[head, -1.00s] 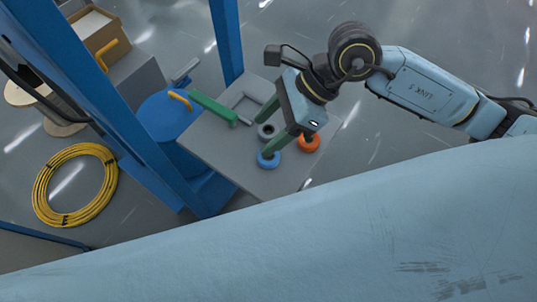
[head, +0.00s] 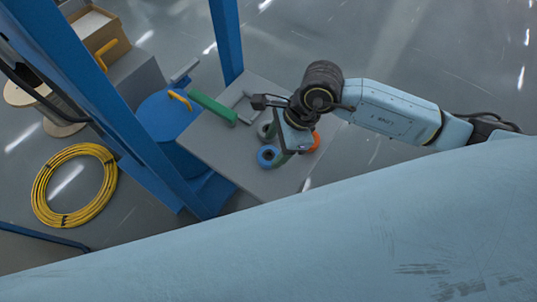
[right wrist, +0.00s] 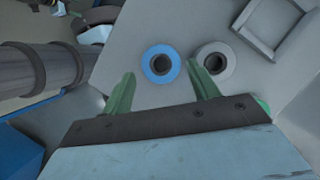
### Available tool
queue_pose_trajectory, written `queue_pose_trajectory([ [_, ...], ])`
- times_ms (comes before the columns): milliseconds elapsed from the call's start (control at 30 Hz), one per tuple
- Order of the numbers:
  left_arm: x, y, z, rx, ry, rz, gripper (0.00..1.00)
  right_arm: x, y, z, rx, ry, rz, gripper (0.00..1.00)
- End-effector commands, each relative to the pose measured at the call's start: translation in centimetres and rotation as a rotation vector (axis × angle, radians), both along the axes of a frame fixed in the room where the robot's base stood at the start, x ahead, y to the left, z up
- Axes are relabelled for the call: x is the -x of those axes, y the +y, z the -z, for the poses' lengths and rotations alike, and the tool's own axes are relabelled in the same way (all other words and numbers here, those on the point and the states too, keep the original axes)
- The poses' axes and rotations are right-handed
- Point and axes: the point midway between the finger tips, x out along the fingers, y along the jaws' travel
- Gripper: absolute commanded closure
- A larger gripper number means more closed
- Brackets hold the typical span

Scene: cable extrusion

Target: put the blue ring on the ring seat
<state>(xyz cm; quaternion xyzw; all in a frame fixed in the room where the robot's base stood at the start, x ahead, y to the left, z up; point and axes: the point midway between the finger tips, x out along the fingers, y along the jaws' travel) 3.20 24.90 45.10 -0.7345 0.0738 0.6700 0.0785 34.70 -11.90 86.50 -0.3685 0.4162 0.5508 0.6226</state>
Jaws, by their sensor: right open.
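The blue ring (head: 268,157) lies on the grey table near its front edge, and it shows whole in the right wrist view (right wrist: 148,65). My right gripper (head: 273,144) is low over the table, pointing down, with its green fingers apart. In the right wrist view the blue ring appears just beyond and between the open fingertips (right wrist: 161,73); nothing is held. I cannot tell which part is the ring seat. My left gripper is in neither current view.
A grey ring (right wrist: 215,60) lies close beside the blue one, near a fingertip. An orange ring (head: 315,142) is partly behind my gripper. A square grey frame (right wrist: 268,27), green bar (head: 212,107) and blue posts (head: 227,40) are nearby. The front table surface (head: 245,178) is clear.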

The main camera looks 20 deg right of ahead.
Motion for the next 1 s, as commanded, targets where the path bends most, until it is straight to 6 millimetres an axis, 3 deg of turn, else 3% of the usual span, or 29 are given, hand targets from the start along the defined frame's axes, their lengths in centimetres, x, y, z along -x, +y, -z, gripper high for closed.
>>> queue_pose_trajectory([
  [200,0.0,0.0,0.2,0.000,0.000,0.000,0.53,-0.1,1.0,2.7,-0.001,0.002,0.000,0.40],
  [467,0.0,0.0,0.2,0.000,0.000,0.000,0.53,-0.2,1.1,3.0,0.000,0.000,0.000,0.40],
  [767,0.0,0.0,0.2,-0.001,0.000,0.000,0.53,-0.2,1.1,3.0,-0.001,0.000,0.000,0.77],
  [1000,0.0,0.1,0.2,-0.002,0.000,0.000,0.53,-0.2,1.1,2.6,-0.002,-0.002,-0.001,0.77],
])
